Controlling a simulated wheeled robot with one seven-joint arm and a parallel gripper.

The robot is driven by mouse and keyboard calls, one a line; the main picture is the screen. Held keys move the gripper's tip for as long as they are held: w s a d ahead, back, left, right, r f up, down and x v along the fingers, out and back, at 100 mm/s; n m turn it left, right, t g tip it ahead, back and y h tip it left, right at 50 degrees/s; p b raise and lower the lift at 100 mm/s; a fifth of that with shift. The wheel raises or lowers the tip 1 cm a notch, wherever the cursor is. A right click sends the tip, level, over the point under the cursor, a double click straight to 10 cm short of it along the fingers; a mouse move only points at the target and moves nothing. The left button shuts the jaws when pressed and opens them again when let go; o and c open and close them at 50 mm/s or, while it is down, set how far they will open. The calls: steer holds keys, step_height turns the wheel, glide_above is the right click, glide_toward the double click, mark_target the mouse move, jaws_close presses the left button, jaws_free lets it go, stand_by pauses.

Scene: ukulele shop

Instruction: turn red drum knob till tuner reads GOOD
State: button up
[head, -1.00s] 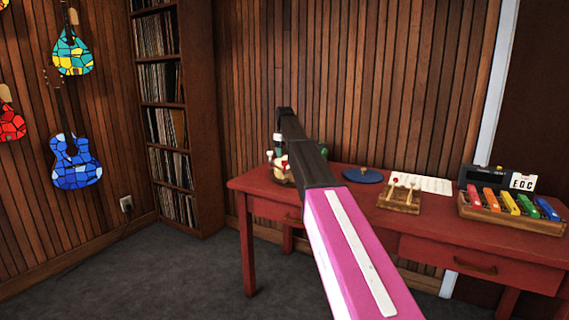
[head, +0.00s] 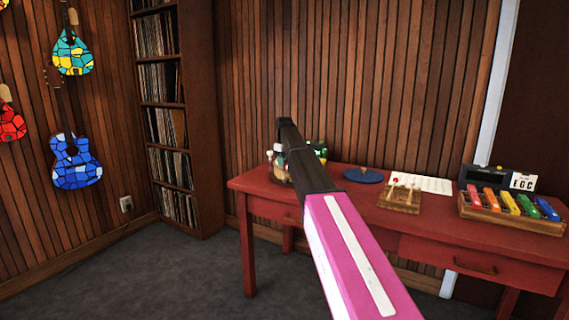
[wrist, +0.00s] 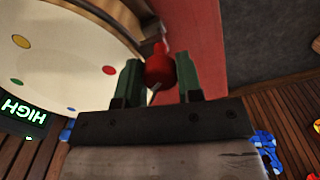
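In the wrist view the red knob (wrist: 158,68) sits between the two green fingers of my gripper (wrist: 160,72), which appear to touch it on both sides. A pale, round drum top (wrist: 60,65) with coloured dots fills the upper left. The tuner display (wrist: 22,110) at the left edge shows upside down and reads HIGH in green. In the head view my black and pink arm reaches over the left part of the table and hides the knob and the drum.
A red table (head: 350,222) carries a blue disc (head: 364,176), a small wooden stand (head: 400,197), a white sheet (head: 425,184) and a coloured-bar xylophone (head: 512,205). Small bottles (head: 277,165) stand left of my arm. A record shelf (head: 180,100) stands at the back left.

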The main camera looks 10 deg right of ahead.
steer(key=shift+n, duration=0.3)
steer(key=shift+n, duration=2.5)
steer(key=o, duration=0.9)
step_height(320, 180, up, 11)
steer(key=shift+f, duration=0.1)
